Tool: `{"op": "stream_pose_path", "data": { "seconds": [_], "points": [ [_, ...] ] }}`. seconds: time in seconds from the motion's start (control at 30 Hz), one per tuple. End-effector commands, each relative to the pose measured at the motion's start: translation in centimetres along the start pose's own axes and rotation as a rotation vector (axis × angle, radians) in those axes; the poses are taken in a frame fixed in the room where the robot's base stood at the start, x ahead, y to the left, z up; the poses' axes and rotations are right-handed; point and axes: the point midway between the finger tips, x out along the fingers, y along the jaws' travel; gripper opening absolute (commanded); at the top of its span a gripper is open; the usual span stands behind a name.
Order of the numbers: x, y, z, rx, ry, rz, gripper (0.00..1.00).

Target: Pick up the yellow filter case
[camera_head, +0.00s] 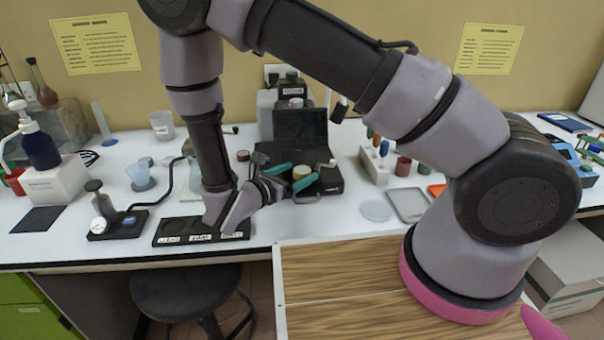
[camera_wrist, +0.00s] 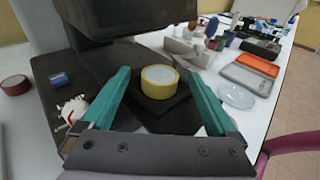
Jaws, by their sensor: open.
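The yellow filter case (camera_wrist: 159,82) is a short round case with a pale top. In the wrist view it sits on a black surface between the teal fingers of my gripper (camera_wrist: 163,92), a little beyond their tips. No contact shows. In the head view the yellow case (camera_head: 301,172) is by the front of a black instrument, and my gripper (camera_head: 303,181) is low over the same spot with its teal fingers apart on either side of it. My gripper is open and holds nothing.
The black instrument (camera_head: 302,130) rises right behind the case. A clear dish (camera_wrist: 235,95), a grey tray (camera_wrist: 247,80) and an orange tray (camera_wrist: 258,64) lie to the right.

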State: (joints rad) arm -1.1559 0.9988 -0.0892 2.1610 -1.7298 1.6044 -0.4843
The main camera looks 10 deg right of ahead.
Motion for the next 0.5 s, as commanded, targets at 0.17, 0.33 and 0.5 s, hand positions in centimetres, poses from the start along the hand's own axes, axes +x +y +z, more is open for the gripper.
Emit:
{"op": "stream_pose_path", "data": {
  "seconds": [0.17,0.33,0.5],
  "points": [
    [-0.03,0.01,0.01,0.001,0.000,0.000,0.33],
    [-0.04,0.01,0.02,0.001,0.000,0.000,0.05],
    [-0.06,0.02,0.10,0.001,0.000,0.000,0.05]
  ]
}}
